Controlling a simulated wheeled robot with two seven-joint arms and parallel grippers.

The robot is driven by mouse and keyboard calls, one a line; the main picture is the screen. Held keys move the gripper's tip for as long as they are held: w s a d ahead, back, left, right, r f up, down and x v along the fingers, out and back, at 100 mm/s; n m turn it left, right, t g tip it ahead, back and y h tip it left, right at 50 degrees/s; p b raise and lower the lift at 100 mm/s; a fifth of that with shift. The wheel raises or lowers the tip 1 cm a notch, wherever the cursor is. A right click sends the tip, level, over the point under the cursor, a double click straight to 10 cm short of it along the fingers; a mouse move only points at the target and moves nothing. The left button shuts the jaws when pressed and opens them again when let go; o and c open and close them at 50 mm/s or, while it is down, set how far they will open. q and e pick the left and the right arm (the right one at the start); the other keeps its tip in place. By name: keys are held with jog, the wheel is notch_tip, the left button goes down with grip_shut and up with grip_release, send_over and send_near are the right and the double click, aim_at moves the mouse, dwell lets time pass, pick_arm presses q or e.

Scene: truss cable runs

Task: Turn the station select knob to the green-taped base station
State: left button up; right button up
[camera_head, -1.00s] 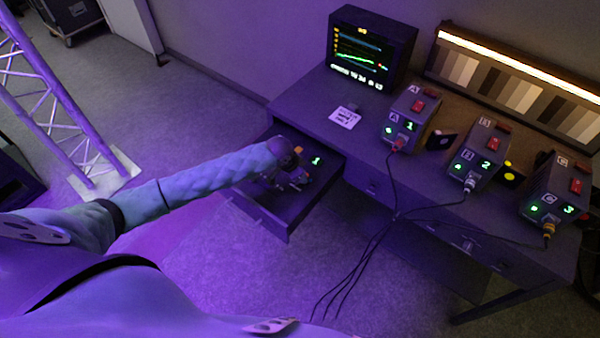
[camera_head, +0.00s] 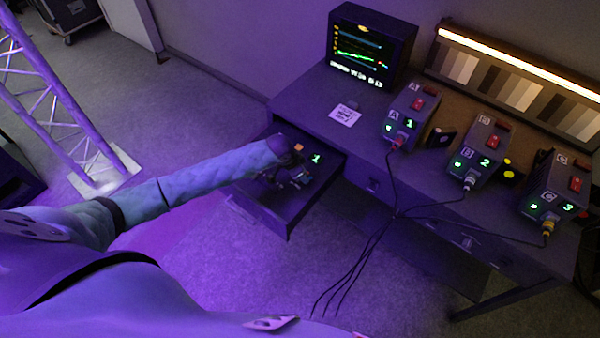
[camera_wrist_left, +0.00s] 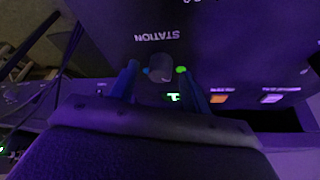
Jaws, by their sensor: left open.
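The station select knob (camera_wrist_left: 160,68) is a small dark knob below the upside-down STATION label in the left wrist view. A blue mark (camera_wrist_left: 145,71) sits at its left and a green mark (camera_wrist_left: 181,70) at its right. My left gripper (camera_wrist_left: 162,86) is open, its fingers on either side of the knob; I cannot tell if they touch it. In the head view, my left gripper (camera_head: 287,179) is over the pulled-out drawer panel (camera_head: 285,222) and hides the knob. A lit green 1 (camera_head: 316,158) shows on the panel. My right gripper is out of view.
Three base stations, A (camera_head: 408,115), B (camera_head: 475,151) and C (camera_head: 553,190), stand on the desk, lit 1, 2 and 3. I cannot make out green tape on them. Their cables hang over the desk front.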

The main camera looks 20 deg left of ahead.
aim_at(293, 182)
pick_arm(q)
jog(key=shift+s+a+r, duration=0.15)
jog(key=shift+r, duration=0.15)
jog(key=b+v, duration=0.2)
jog(key=v, duration=0.5)
jog(key=shift+b, duration=0.3)
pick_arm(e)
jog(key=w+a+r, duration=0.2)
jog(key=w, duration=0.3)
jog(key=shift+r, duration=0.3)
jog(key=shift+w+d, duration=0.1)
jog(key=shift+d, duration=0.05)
